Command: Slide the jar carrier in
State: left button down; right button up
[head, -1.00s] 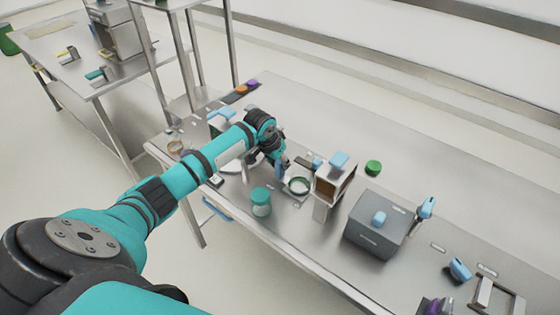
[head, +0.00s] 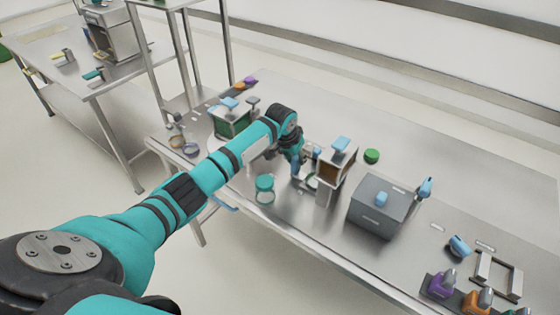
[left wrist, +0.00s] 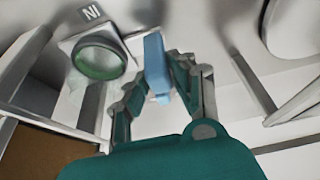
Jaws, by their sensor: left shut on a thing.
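My left gripper (head: 297,168) is shut on an upright blue handle (left wrist: 157,65), which shows between its fingers in the left wrist view. A small flat piece with a green-rimmed round part (head: 312,182), seemingly the jar carrier, lies just right of the gripper; the round part also shows in the left wrist view (left wrist: 100,58). How the handle joins it is not clear. The piece is at the left side of a metal-framed housing (head: 337,165) with a brown panel and a blue top handle, which partly hides it. My right gripper is not in view.
A teal-lidded jar (head: 265,190) stands at the table's front edge, left of the gripper. A grey box (head: 380,213) stands right of the housing. A green round object (head: 372,156) lies behind. A green-sided container (head: 232,123) stands back left.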

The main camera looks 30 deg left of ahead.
pick_arm(q)
jog(key=shift+s+d+r+p, duration=0.2)
jog(key=shift+d+p, duration=0.15)
jog(key=shift+d, duration=0.2)
jog(key=shift+w+d+f, duration=0.1)
jog(key=shift+d, duration=0.25)
jog(key=shift+d+f, duration=0.1)
jog(key=shift+d, duration=0.05)
jog(key=c, duration=1.5)
grip_release()
jog(key=o, duration=0.4)
jog(key=shift+r, duration=0.3)
jog(key=v, duration=1.1)
jog(key=shift+r, duration=0.2)
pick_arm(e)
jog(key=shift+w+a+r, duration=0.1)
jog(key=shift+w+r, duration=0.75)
